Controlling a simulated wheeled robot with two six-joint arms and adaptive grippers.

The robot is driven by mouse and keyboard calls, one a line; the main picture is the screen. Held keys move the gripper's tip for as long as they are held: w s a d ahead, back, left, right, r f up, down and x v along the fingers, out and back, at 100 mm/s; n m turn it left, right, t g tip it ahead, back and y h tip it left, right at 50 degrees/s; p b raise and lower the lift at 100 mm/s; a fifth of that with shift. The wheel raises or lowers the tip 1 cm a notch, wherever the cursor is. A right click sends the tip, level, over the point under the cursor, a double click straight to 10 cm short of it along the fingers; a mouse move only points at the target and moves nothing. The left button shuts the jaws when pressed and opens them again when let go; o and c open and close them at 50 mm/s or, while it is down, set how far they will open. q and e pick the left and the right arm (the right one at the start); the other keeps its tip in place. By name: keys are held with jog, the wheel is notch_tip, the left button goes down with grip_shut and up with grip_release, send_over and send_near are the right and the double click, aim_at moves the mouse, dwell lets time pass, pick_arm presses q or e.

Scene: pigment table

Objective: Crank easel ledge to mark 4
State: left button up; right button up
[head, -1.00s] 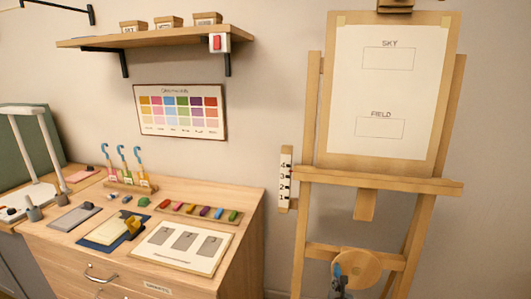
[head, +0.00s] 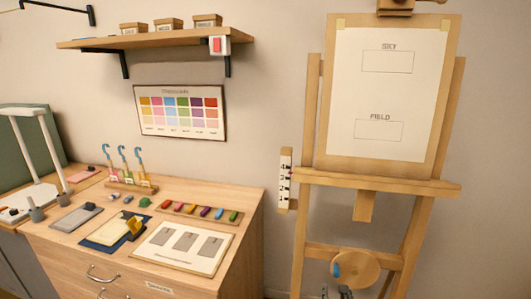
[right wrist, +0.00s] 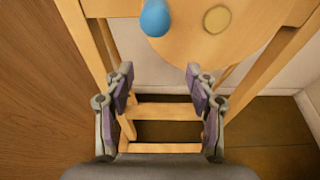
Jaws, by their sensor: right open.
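The wooden easel has a ledge (head: 380,182) across its middle, under a board with a sheet. A white scale with marks (head: 285,178) stands at the ledge's left end, which is near marks 3 and 4; the exact reading is too small to tell. Below is a round wooden crank disc (head: 358,268) with a blue handle (head: 336,270) at its left. My right gripper (head: 338,292) is low at the picture's bottom, below the handle. In the right wrist view the gripper (right wrist: 158,76) is open and empty, with the blue handle (right wrist: 155,18) beyond its fingertips, apart from them. My left gripper is out of view.
A wooden cabinet (head: 245,225) with pigment sticks, brushes and a card stands left of the easel. Easel legs flank the disc. Floor space shows between cabinet and easel.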

jog(key=s, duration=0.1)
jog(key=s+a+p, duration=0.1)
jog(key=s, duration=0.3)
jog(key=shift+s+a+r+p, duration=0.15)
jog(key=shift+s+r+p, duration=0.1)
jog(key=shift+p, duration=0.05)
jog(key=s+d+f+m+g+y, duration=0.1)
jog(key=s+f+m+g, duration=0.2)
jog(key=s+f+m, duration=0.75)
jog(key=s+f+m+g+y, duration=0.1)
jog(key=s+f+m+g, duration=0.2)
jog(key=s+f+m, duration=0.7)
jog(key=s+d+f+m+g, duration=0.1)
jog(key=s+f+m, duration=0.3)
jog(key=s, duration=0.5)
jog(key=s+d+f+m+g, duration=0.1)
jog(key=s+f+m+g, duration=0.2)
jog(key=s, duration=0.6)
jog(key=s+d+f+m+g, duration=0.1)
jog(key=s+f+m+g, duration=0.1)
jog(key=s+f+m, duration=0.3)
jog(key=s+f, duration=0.2)
jog(key=s, duration=0.2)
jog(key=shift+d+m, duration=0.35)
